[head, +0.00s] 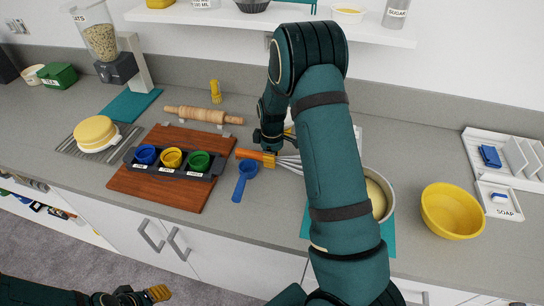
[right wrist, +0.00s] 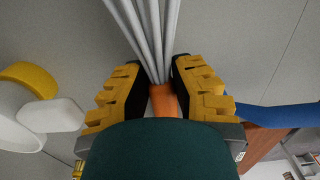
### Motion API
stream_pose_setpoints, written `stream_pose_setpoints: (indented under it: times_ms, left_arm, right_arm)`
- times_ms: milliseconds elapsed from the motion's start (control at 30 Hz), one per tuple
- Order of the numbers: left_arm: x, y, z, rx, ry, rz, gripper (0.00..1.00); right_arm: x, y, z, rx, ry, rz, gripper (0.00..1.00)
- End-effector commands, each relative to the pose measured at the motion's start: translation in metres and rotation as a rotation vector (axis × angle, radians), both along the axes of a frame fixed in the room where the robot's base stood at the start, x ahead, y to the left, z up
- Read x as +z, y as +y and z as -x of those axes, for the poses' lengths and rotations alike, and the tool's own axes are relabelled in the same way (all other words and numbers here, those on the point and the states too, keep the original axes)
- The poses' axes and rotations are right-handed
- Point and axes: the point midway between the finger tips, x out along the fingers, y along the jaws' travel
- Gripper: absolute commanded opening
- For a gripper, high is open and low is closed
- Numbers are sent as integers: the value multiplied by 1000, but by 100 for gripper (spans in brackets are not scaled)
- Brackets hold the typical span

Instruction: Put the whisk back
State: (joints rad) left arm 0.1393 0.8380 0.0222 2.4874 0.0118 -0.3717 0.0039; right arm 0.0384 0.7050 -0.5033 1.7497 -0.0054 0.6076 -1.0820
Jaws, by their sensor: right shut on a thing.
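The whisk (head: 290,163) has an orange handle and pale wires. In the head view it lies level with the handle to the left and the wires to the right, partly behind my right arm. My right gripper (head: 268,148) is shut on the whisk's handle. In the right wrist view the fingers (right wrist: 161,95) close on both sides of the orange handle (right wrist: 163,103), with the wires (right wrist: 150,40) reaching away. I cannot tell how high the whisk is above the counter. My left gripper (head: 145,295) is low at the bottom left, partly cut off, its opening unclear.
A blue scoop (head: 243,180) lies just below the whisk's handle. A wooden board (head: 160,195) holds a dark rack (head: 185,170) of coloured cups. A metal bowl (head: 385,190) is behind my arm; a yellow bowl (head: 452,211) stands right. A shelf (head: 230,17) runs above.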

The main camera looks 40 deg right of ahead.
Motion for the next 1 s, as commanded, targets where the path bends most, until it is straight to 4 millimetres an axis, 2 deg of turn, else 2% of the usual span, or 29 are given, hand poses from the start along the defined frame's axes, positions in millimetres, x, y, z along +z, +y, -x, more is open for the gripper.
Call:
stream_pose_setpoints:
  times_ms: [933,967,1000]
  left_arm:
    - [-6,0,0,-1,1,0,47]
    - [-6,0,0,-1,1,0,47]
    - [-6,0,0,-1,1,0,47]
  right_arm:
    - [-8,0,0,0,-1,1,0]
    - [-7,0,0,0,-1,1,33]
    - [-7,0,0,0,-1,1,47]
